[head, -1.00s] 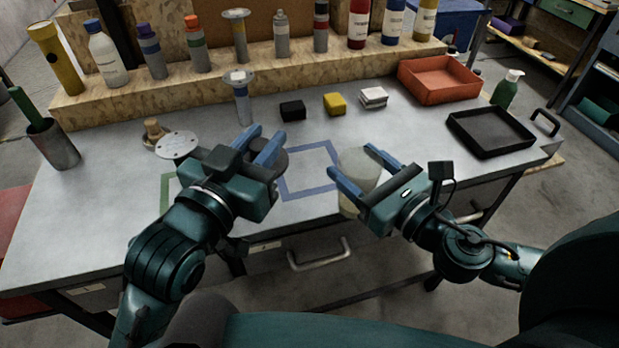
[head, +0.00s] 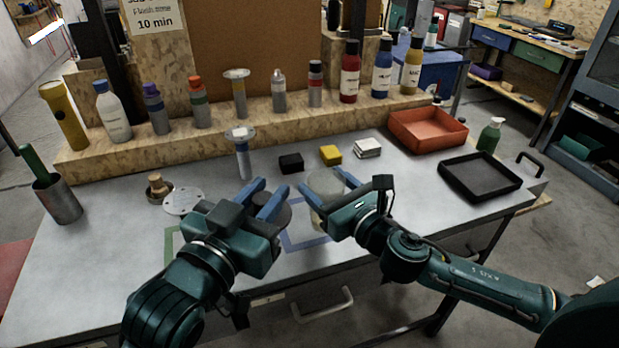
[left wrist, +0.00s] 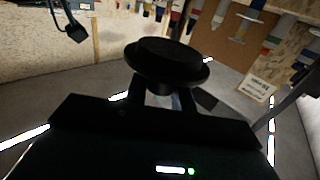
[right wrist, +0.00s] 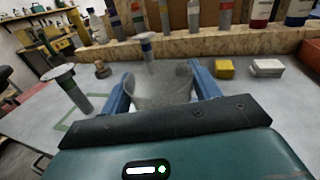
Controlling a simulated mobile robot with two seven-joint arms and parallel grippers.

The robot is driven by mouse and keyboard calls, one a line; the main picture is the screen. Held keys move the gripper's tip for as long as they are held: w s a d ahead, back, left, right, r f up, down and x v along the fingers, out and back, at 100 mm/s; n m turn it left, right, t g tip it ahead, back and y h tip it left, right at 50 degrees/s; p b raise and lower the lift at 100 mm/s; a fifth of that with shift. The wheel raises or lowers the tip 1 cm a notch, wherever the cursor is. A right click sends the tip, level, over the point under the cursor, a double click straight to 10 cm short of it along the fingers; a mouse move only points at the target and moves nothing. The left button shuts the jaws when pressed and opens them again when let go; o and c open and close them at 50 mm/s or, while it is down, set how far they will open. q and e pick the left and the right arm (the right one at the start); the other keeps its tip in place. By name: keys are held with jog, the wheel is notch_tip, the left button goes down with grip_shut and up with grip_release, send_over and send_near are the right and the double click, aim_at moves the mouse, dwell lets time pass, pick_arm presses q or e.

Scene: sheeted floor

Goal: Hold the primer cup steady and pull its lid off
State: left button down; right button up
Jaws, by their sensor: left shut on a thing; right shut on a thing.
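The primer cup (head: 322,187) is translucent and pale, with an open top. My right gripper (head: 338,190) is shut around it, and in the right wrist view the cup (right wrist: 160,85) stands between the blue fingers. I cannot tell whether its base touches the bench. My left gripper (head: 265,194) is shut on a dark round lid (head: 284,213), partly hidden behind the fingers in the head view. The lid also shows large in the left wrist view (left wrist: 165,62). Lid and cup are apart, the lid to the left of the cup.
A blue outlined square (head: 297,240) is marked on the bench, partly behind the grippers. Black, yellow (head: 330,154) and white blocks lie behind. An orange tray (head: 428,142) and a black tray (head: 480,190) are at right.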

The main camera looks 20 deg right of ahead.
aim_at(317, 177)
jog(key=x, duration=0.5)
jog(key=shift+w+a, duration=0.15)
jog(key=shift+w, duration=0.2)
jog(key=shift+f+b, duration=0.4)
jog(key=shift+f, duration=1.4)
jog(key=shift+f, duration=0.15)
jog(key=o, duration=1.3)
jog(key=shift+o, duration=0.2)
